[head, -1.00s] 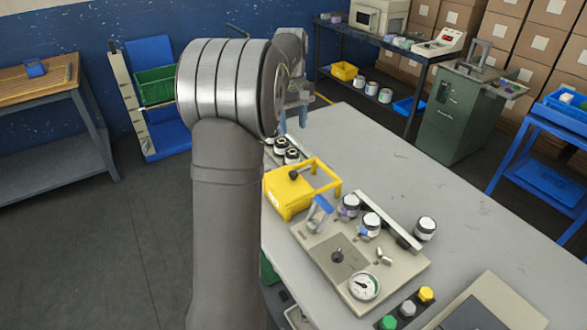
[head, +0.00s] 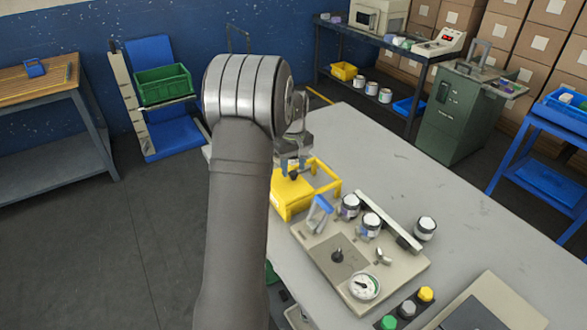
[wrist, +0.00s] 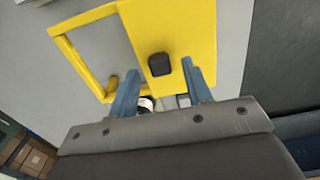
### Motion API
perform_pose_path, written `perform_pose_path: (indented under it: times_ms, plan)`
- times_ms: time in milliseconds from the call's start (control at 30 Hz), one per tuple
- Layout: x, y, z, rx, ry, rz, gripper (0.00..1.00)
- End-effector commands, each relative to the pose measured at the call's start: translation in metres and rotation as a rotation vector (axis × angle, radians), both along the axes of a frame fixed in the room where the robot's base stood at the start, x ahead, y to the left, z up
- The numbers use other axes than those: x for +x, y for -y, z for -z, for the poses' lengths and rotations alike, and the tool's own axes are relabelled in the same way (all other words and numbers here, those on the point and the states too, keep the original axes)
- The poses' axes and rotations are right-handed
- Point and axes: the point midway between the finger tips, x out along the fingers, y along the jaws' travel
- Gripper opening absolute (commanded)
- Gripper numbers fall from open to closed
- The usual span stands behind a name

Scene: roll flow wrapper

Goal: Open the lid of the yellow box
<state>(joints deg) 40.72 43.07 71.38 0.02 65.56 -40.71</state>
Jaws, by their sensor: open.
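The yellow box (head: 287,207) stands on the grey table beside the beige gauge panel. Its yellow lid (wrist: 188,25) carries a black knob (wrist: 160,64), and a yellow frame (wrist: 82,50) extends to one side of the box. My gripper (wrist: 160,88) is open, with its two blue fingers apart. In the wrist view the knob appears between the fingers, near their tips; I cannot tell whether either finger touches it. In the head view my gripper (head: 290,168) is right over the box, and my arm hides part of that area.
The beige panel (head: 335,272) has a blue-handled clamp (head: 319,213), a gauge (head: 365,286) and jars (head: 371,223) close to the box. Coloured buttons (head: 407,308) lie nearer.

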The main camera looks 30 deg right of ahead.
Motion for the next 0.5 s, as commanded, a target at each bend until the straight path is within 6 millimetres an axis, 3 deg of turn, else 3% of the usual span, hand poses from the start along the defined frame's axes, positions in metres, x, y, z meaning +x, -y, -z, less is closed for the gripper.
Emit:
perform_pose_path:
  times_ms: [133,433,500]
  plan:
    - [0.0001,0.0000,0.0102,0.000,0.001,0.000,0.45]
    - [0.0001,0.0001,0.0120,-0.001,0.001,0.000,0.45]
    - [0.0000,0.0001,0.0119,-0.001,0.001,0.000,0.32]
